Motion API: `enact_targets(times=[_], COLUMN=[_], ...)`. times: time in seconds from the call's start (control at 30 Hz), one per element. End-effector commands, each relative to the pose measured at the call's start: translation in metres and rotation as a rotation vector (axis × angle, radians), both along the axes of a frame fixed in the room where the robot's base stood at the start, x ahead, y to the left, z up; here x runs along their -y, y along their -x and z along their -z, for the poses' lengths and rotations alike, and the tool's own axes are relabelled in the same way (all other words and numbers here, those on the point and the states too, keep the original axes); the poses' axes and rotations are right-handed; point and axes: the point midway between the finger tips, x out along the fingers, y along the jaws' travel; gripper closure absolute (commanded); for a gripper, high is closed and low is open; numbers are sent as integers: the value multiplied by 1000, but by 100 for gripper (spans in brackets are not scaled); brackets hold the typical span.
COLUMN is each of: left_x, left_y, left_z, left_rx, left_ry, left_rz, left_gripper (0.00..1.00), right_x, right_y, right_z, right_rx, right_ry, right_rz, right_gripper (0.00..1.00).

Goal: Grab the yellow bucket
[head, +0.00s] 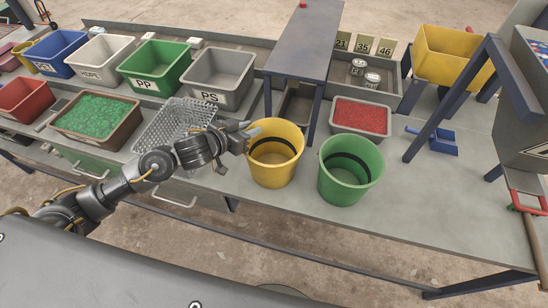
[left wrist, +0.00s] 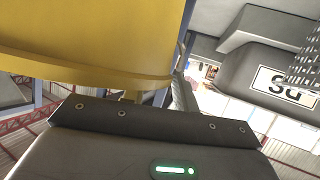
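The yellow bucket (head: 273,168) stands upright on the grey bench, with a dark band showing inside it. In the left wrist view its yellow wall (left wrist: 95,30) and rim fill the upper left, very close to the gripper body. My left gripper (head: 244,135) is at the bucket's left rim in the head view, with its fingers apart. I cannot tell whether a finger touches the rim or reaches inside it. The bucket still rests on the bench. My right gripper is in neither view.
A green bucket (head: 350,185) stands close to the right of the yellow one. A wire basket (head: 160,135) is to the left. A grey PS bin (head: 215,90) and a raised grey chute (head: 305,40) are behind. A red-filled tray (head: 360,117) is behind right. The bench front edge is near.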

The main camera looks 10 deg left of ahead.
Motion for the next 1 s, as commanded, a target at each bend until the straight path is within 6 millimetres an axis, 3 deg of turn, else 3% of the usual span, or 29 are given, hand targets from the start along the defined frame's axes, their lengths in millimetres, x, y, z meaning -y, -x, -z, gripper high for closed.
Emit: enact_targets(times=[0.27, 0.5, 1.0], left_x=[2, 2, 2], left_y=[-4, -4, -3], left_z=[2, 2, 2], left_rx=[1, 1, 1], left_ry=[-1, -1, -1], left_rz=[-1, -1, -1], left_gripper=[71, 100, 100], right_x=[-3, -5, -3], right_y=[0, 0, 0], right_z=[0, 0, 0], right_rx=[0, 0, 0], right_ry=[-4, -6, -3], right_rz=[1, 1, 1], right_gripper=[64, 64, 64])
